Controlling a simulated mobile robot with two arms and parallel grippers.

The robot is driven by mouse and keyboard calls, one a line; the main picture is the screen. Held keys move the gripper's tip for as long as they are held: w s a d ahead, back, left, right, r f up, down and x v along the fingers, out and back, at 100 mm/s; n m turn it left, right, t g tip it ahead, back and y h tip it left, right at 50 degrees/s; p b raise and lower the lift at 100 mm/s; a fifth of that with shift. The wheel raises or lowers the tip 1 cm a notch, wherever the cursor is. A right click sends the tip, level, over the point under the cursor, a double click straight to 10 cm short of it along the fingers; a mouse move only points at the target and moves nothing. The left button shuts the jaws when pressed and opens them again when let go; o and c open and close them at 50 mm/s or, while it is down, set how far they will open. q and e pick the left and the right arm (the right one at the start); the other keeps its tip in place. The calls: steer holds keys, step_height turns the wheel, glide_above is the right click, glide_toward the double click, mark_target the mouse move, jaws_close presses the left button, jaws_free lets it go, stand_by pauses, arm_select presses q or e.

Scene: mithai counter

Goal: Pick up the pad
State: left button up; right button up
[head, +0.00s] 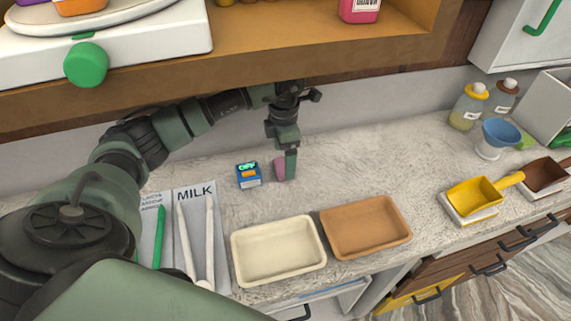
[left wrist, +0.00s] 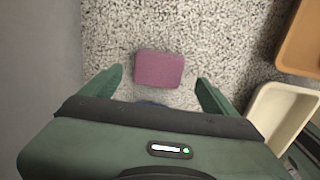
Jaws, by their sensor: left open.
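The pad is a small pink-purple block. In the left wrist view the pad (left wrist: 160,69) lies flat on the speckled counter, between and slightly beyond my two fingertips. In the head view the pad (head: 279,170) shows beside my left gripper (head: 290,167), which points down at the counter and partly covers it. My left gripper (left wrist: 159,80) is open with nothing between its fingers. I cannot tell the exact height of the fingertips above the counter. My right gripper is not in view.
A small blue box (head: 248,174) stands just left of the pad. A cream tray (head: 237,262) and an orange-brown tray (head: 404,228) sit in front. A wooden shelf (head: 300,62) overhangs the back. A yellow scoop (head: 474,197) is at the right.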

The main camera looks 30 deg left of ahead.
arm_select(q)
steer(key=shift+w+f+p, duration=0.15)
steer(key=shift+f+p, duration=0.4)
steer(key=shift+f, duration=1.4)
steer(key=c, duration=1.4)
steer(key=shift+c, duration=0.2)
steer(key=shift+d+r+b, duration=0.1)
steer(key=shift+r+b, duration=0.25)
steer(key=shift+b, duration=0.4)
step_height(320, 180, up, 6)
steer(key=shift+f+b, duration=0.1)
steer(key=shift+b, duration=0.9)
steer(key=s+d+b, duration=0.1)
steer(key=s+d, duration=0.3)
steer(key=s+d+b, duration=0.2)
steer(key=s+d, duration=0.2)
steer(key=d, duration=0.1)
steer(key=s+d+b, duration=0.1)
steer(key=s+d, duration=0.3)
steer(key=d, duration=0.1)
steer(key=shift+s+r+b, duration=0.1)
steer(key=shift+r+b, duration=0.15)
steer(key=shift+b, duration=0.15)
steer(key=shift+s+d, duration=0.4)
steer(key=shift+d, duration=0.05)
